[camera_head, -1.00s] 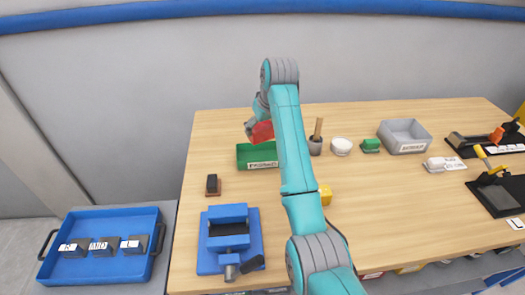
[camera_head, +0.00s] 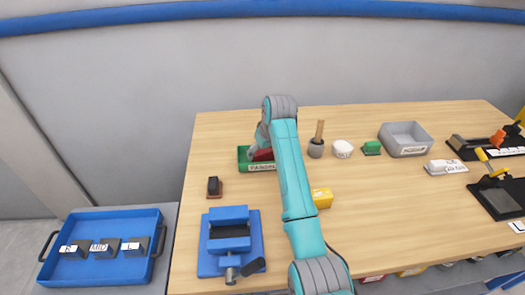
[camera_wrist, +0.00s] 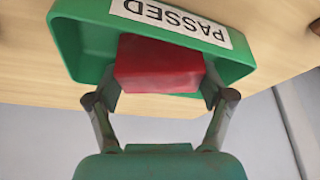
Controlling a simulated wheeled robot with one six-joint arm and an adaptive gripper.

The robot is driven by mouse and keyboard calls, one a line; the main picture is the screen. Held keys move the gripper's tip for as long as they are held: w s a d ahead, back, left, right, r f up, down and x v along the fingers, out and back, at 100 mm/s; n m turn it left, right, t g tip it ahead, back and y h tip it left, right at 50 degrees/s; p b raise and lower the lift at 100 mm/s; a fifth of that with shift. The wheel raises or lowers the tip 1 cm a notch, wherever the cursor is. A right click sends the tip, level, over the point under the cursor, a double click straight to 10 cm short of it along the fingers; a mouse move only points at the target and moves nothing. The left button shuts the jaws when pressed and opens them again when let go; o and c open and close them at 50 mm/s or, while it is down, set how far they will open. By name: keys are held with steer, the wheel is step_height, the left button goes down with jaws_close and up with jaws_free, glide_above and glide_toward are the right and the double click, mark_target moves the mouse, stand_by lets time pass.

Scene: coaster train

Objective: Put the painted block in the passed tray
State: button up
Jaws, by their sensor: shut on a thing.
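The red painted block (camera_wrist: 158,64) is between the fingers of my gripper (camera_wrist: 160,88) in the wrist view. My gripper is shut on it. The block is at the green tray (camera_wrist: 75,42) labelled PASSED, within its walls as seen from the wrist; whether it touches the tray floor I cannot tell. In the head view the green tray (camera_head: 243,160) stands on the table's back left part, and a bit of the red block (camera_head: 262,155) shows at it. My arm hides the tray's right side and the gripper's fingers.
A blue vise (camera_head: 229,240) and a dark block on a brown base (camera_head: 214,187) stand left on the table. A yellow block (camera_head: 322,198) is right of my arm. A pot with a stick (camera_head: 316,148) and a grey tray (camera_head: 405,139) stand at the back.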

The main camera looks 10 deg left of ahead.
steer(key=o, duration=1.4)
steer(key=shift+f, duration=0.1)
steer(key=v, duration=1.2)
